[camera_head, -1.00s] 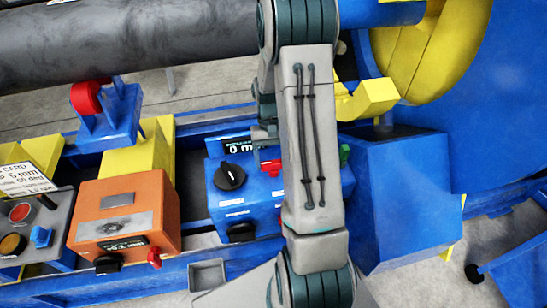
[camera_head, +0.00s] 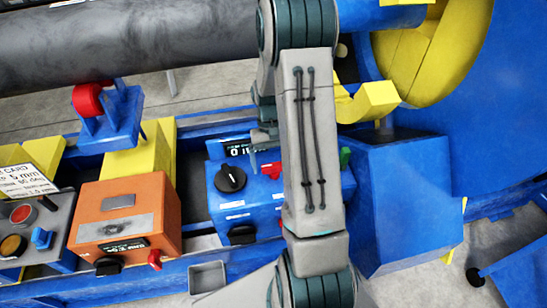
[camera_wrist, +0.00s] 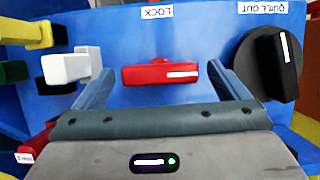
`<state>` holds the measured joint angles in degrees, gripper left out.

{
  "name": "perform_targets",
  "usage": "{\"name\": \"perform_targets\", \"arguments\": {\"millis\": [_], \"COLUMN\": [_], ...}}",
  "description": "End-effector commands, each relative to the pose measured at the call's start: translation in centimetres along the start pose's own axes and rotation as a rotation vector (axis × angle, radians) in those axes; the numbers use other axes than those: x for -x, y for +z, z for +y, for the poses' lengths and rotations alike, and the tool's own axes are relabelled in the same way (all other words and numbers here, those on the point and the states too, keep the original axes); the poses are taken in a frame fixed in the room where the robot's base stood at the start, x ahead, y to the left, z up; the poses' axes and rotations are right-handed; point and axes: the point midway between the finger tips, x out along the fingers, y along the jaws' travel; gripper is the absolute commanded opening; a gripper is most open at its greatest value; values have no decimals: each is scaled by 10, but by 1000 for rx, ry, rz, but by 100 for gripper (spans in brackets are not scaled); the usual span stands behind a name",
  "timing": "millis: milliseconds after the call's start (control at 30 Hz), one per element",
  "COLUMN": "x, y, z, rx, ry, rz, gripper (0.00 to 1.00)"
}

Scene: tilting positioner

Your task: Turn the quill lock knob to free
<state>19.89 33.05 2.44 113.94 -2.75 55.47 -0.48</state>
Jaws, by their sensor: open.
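The quill lock knob is a red bar-shaped knob (camera_wrist: 160,75) on a blue panel, with a white mark at its right end. It lies level in the wrist view, below an upside-down LOCK label. It also shows in the head view (camera_head: 270,170), partly beside my arm. My gripper (camera_wrist: 160,84) is open, with one finger to the left and one to the right of the red knob. There is a gap on each side, and the knob is not gripped. In the head view the gripper is mostly hidden by my arm.
A round black knob (camera_wrist: 270,62) labelled QUILL OUT is close to the right finger in the wrist view. A white handle (camera_wrist: 72,66) is close to the left finger. An orange box (camera_head: 125,217) stands left of the blue box (camera_head: 233,203) in the head view.

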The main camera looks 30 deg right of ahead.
Motion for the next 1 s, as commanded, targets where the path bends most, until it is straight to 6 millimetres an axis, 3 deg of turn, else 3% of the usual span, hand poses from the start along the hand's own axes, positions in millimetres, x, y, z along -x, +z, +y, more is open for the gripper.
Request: {"name": "perform_targets", "arguments": {"millis": [167, 500, 700, 1000], "x": [14, 89, 124, 138], "y": [0, 0, -1, 0], "z": [0, 0, 0, 0], "rx": [-1, 0, 0, 0], "ry": [0, 1, 0, 0], "rz": [2, 5, 4, 0], "gripper": [95, 95, 95, 95]}}
